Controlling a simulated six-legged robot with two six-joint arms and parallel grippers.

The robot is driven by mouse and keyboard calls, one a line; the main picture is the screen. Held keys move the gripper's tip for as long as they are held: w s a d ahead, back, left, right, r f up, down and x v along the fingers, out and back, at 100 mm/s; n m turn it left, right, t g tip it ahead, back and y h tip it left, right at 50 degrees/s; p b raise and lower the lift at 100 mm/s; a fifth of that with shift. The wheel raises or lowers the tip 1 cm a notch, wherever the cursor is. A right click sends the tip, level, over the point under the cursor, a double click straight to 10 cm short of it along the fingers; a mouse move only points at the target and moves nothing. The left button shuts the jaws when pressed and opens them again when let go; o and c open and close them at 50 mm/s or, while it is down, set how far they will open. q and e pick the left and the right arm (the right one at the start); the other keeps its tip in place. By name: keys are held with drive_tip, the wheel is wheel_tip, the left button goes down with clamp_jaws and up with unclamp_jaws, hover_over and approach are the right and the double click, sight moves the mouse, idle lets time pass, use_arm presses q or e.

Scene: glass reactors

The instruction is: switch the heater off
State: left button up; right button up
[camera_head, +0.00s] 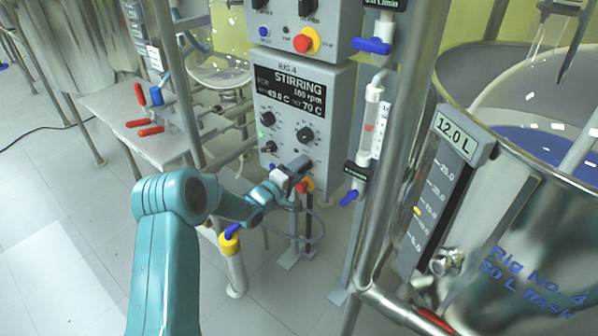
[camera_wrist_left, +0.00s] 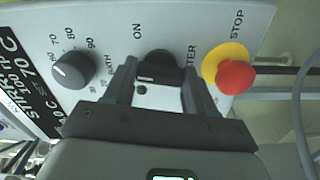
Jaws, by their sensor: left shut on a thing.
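The grey control box (camera_head: 340,95) of Rig 4 stands in the middle of the head view. Its display (camera_head: 290,95) reads STIRRING, 100 rpm and 70 C. The black heater switch knob (camera_wrist_left: 160,65) sits low on the panel, beside a partly covered label ending in "TER" and the word ON. My left gripper (camera_head: 297,172) is at the panel's lower part, also in the left wrist view (camera_wrist_left: 160,82). Its two fingers are around the switch knob and shut on it. The gripper hides part of the knob and label. My right gripper is not in view.
A red stop button on a yellow base (camera_wrist_left: 234,75) is close beside the fingers. A bath dial (camera_wrist_left: 73,70) is on the other side. A glass tube with blue valves (camera_head: 372,125) and a large steel vessel (camera_head: 500,230) stand to the right.

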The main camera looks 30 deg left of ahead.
use_arm(q)
drive_tip(key=shift+a+n, duration=0.1)
drive_tip(key=shift+n, duration=0.9)
drive_tip(key=o, duration=1)
drive_tip(key=shift+o, duration=0.2)
drive_tip(key=s+a, duration=0.1)
drive_tip(key=s, duration=1.5)
drive_tip(key=shift+s, duration=0.15)
drive_tip(key=shift+a, duration=0.1)
